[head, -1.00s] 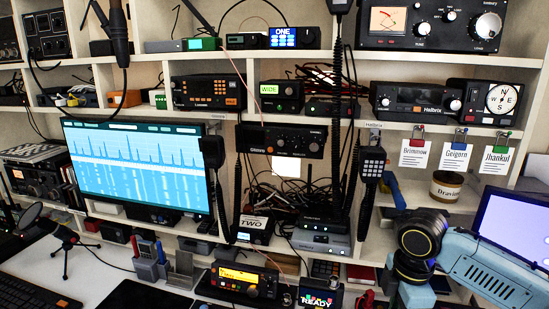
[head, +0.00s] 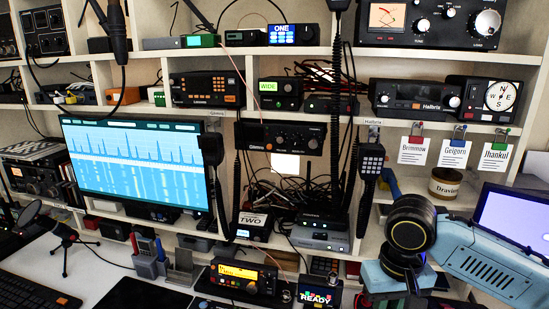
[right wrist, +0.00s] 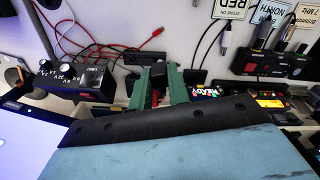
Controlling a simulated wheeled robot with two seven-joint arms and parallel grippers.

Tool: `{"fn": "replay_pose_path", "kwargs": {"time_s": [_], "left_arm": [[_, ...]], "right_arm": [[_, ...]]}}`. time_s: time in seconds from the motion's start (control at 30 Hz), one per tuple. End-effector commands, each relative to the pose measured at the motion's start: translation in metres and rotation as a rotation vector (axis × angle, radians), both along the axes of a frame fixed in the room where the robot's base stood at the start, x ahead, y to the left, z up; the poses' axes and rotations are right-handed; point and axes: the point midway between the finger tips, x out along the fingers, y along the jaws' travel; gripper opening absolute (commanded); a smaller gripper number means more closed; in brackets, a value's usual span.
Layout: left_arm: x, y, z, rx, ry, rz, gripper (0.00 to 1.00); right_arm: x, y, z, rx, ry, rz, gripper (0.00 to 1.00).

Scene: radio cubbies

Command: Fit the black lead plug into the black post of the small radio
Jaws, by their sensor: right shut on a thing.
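My right gripper (right wrist: 158,84) has green fingers and is shut on a small dark piece (right wrist: 157,76), which looks like the black lead plug; the fingers cover most of it. In the head view my right arm reaches in from the right and the fingertips cannot be made out. A radio with an orange display (head: 240,278) stands on the desk and also shows at the right of the right wrist view (right wrist: 268,101). I cannot tell for sure which set is the small radio, and no black post can be made out. My left gripper is not in view.
A box with a READY display (head: 320,295) stands beside the orange-display radio, close to the gripper in the right wrist view. A black box with knobs (right wrist: 75,80) and loose red and black cables (right wrist: 110,45) lie beyond the fingers. A monitor (head: 135,165) stands left.

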Motion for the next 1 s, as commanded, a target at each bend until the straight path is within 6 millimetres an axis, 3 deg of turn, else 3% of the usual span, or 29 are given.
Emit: {"fn": "replay_pose_path", "kwargs": {"time_s": [0.27,0.47,1.0], "left_arm": [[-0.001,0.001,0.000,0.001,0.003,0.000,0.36],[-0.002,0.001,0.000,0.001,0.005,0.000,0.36],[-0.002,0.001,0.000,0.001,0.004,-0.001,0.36]], "right_arm": [[-0.001,0.001,0.001,-0.001,-0.001,-0.042,0.00],[0.002,-0.002,-0.002,0.001,0.000,0.069,0.00],[0.023,-0.025,-0.025,0.013,-0.008,0.945,0.00]]}}
